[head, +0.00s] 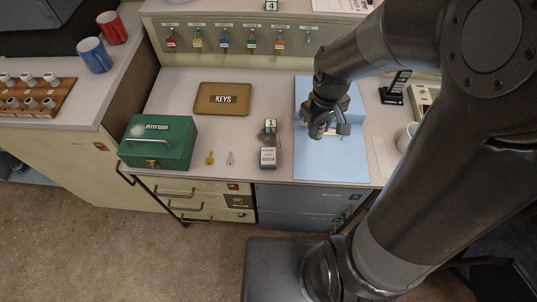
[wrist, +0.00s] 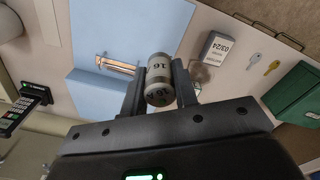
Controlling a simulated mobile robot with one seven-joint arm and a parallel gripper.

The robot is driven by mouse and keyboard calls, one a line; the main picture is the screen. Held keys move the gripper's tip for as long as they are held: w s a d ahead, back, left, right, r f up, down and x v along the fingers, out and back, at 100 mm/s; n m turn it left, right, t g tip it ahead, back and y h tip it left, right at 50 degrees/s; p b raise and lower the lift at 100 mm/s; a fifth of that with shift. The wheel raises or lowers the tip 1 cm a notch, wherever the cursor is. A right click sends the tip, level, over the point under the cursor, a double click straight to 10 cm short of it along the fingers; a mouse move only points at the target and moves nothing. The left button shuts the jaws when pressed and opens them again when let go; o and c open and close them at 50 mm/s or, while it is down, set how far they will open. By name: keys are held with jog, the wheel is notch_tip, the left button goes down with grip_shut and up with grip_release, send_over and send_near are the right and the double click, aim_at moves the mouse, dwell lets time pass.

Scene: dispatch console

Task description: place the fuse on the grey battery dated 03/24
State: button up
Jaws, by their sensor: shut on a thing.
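My gripper (head: 330,128) is over the blue mat, right of the battery in the head view. In the wrist view my gripper (wrist: 158,82) is shut on the fuse (wrist: 159,70), a small grey cylinder marked 16 A, held between the two fingers. I cannot make out the fuse in the head view. The grey battery (head: 268,158) stands on the counter left of the mat. In the wrist view the battery (wrist: 216,48) shows its white 03/24 label. The fuse is apart from the battery.
A brass key (head: 210,158), a silver key (head: 230,158) and a green cash box (head: 172,150) are left of the battery. A small numbered marker (head: 270,126) stands behind it.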

jog(key=s+a, duration=0.1)
jog(key=s, duration=0.1)
send_over(268, 156)
jog(key=shift+n, duration=0.3)
notch_tip(268, 156, down, 7)
jog(key=shift+f, duration=2.05)
jog(key=shift+f, duration=0.15)
jog(key=o, duration=1)
